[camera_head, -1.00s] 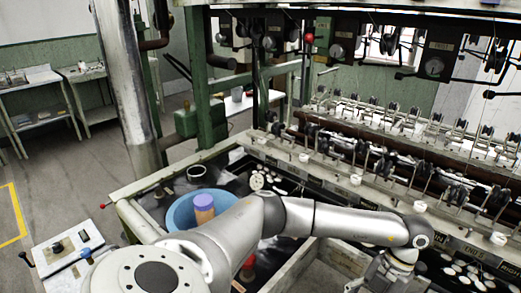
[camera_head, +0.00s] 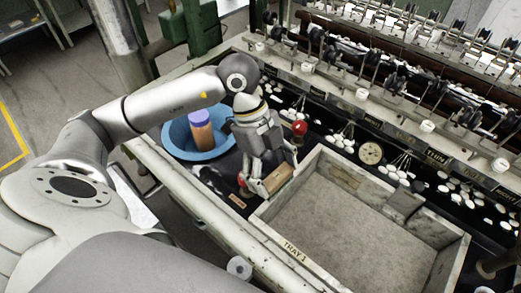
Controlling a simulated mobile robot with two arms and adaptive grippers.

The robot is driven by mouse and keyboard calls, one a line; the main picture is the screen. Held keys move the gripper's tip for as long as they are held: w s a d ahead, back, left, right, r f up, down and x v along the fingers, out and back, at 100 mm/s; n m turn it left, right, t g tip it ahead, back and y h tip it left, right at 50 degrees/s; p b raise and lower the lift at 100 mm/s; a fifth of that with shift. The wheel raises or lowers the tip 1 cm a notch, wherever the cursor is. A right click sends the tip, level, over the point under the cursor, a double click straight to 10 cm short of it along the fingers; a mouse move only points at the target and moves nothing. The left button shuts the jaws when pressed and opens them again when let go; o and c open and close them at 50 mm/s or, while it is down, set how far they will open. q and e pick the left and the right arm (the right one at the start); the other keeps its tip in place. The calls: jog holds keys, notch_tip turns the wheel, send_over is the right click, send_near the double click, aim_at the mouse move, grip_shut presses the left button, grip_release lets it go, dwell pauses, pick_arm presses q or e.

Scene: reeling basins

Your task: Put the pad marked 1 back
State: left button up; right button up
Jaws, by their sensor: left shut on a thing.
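My left gripper (camera_head: 268,182) points down beside the left corner of the grey tray marked TRAY 1 (camera_head: 297,252). It is shut on a small tan block (camera_head: 279,179), which shows between its fingers. The block may be the pad, but I can read no number on it. The fingers and wrist hide part of the block and the dark surface behind. Whether the block touches that surface I cannot tell. My right gripper is not in view.
A blue bowl (camera_head: 176,139) with an orange-brown, purple-topped cylinder (camera_head: 200,130) stands left of the gripper. A red knob (camera_head: 299,128) is close to its right. White cocoons (camera_head: 398,172) and a round disc (camera_head: 370,153) lie behind the tray. The tray's inside looks empty.

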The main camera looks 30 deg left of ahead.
pick_arm(q)
jog(key=shift+w+a+n, duration=0.3)
jog(key=shift+a, duration=0.1)
jog(key=w+a+f+p, duration=0.1)
jog(key=w, duration=0.1)
jog(key=w+a+f, duration=0.1)
jog(key=w, duration=0.2)
jog(key=w+a+f+p, duration=0.1)
jog(key=w, duration=0.1)
jog(key=shift+w+a+f+p, duration=0.15)
jog(key=shift+a+f+p, duration=0.1)
jog(key=shift+a+p, duration=0.05)
jog(key=w+f, duration=0.1)
jog(key=w+a+f, duration=0.1)
jog(key=f, duration=0.1)
jog(key=w+f, duration=0.1)
jog(key=shift+w+a+f+p, duration=0.2)
jog(key=shift+a+f+p, duration=0.15)
jog(key=shift+f+p, duration=0.05)
jog(key=shift+w+a+f, duration=0.25)
jog(key=shift+w+f, duration=0.25)
jog(key=shift+f, duration=0.2)
notch_tip(320, 180, down, 2)
jog(key=shift+f+p, duration=0.1)
jog(key=shift+p, duration=0.65)
jog(key=shift+f, duration=0.35)
